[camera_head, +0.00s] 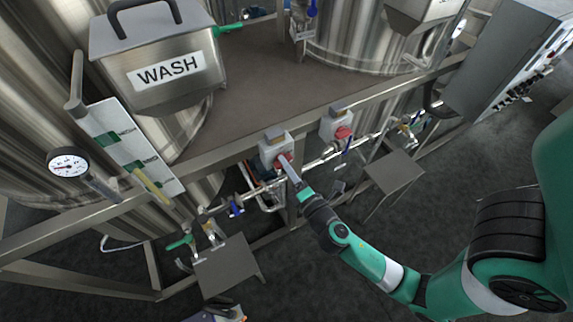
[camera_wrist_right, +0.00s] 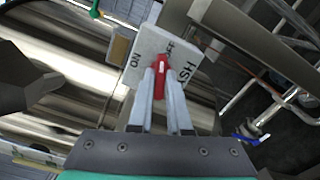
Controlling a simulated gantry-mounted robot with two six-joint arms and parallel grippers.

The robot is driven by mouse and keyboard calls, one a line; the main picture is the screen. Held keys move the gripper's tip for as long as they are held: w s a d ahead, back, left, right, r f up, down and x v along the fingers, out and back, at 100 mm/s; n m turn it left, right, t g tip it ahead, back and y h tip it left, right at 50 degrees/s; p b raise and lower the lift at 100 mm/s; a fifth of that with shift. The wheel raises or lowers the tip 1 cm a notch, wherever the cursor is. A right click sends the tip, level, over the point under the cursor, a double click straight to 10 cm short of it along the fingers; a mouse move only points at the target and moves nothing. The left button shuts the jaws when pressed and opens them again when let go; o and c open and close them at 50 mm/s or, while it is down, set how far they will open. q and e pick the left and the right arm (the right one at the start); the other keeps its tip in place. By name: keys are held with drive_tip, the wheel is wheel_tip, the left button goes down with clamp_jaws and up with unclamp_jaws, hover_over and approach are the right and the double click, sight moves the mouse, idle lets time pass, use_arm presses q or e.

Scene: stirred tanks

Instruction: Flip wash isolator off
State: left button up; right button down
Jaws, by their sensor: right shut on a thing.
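The wash isolator (camera_head: 271,149) is a light grey box with a red rotary handle (camera_head: 284,160), mounted on the steel frame rail below the WASH tank. In the right wrist view the isolator plate (camera_wrist_right: 147,45) shows the words ON and OFF and part of WASH. The red handle (camera_wrist_right: 161,77) stands between the fingers, its upper end nearer to OFF than to ON. My right gripper (camera_head: 287,165), also in the right wrist view (camera_wrist_right: 161,88), is shut on this handle. My left gripper is not in view.
A second isolator (camera_head: 337,124) with a red handle is mounted to the right on the same rail. Pipes with blue-handled valves (camera_head: 236,207) run below. Two small grey platforms (camera_head: 229,265) stand on the floor. A control cabinet (camera_head: 510,60) stands at upper right.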

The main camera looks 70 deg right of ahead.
drive_tip(key=m+b, duration=0.2)
drive_tip(key=m, duration=0.2)
drive_tip(key=c, duration=0.9)
unclamp_jaws()
drive_tip(key=shift+o, duration=0.2)
